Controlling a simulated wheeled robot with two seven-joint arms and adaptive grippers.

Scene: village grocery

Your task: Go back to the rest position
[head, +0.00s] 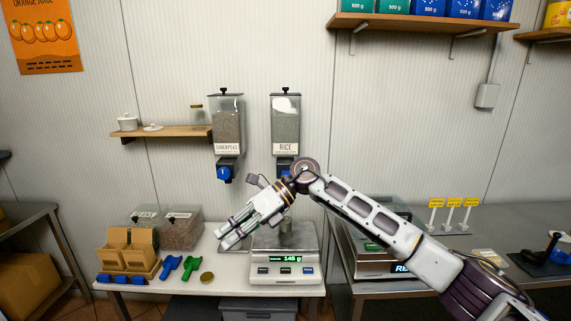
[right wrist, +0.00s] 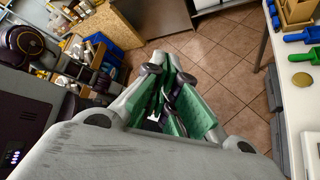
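My right gripper (head: 230,236) hangs in front of the table, just left of the scale, with its fingers pointing down and left. In the right wrist view its fingers (right wrist: 172,88) lie close together with green pads facing each other. They look shut, with nothing visible between them. Beneath them that view shows tiled floor. My right arm reaches in from the lower right of the head view. My left gripper is not in view.
The scale (head: 286,271) shows a lit green reading, with a small container (head: 287,226) on it. Blue (head: 171,266) and green (head: 191,266) scoops lie left of it. Chickpeas (head: 227,123) and rice (head: 285,123) dispensers hang behind. A steel counter (head: 500,262) stands right.

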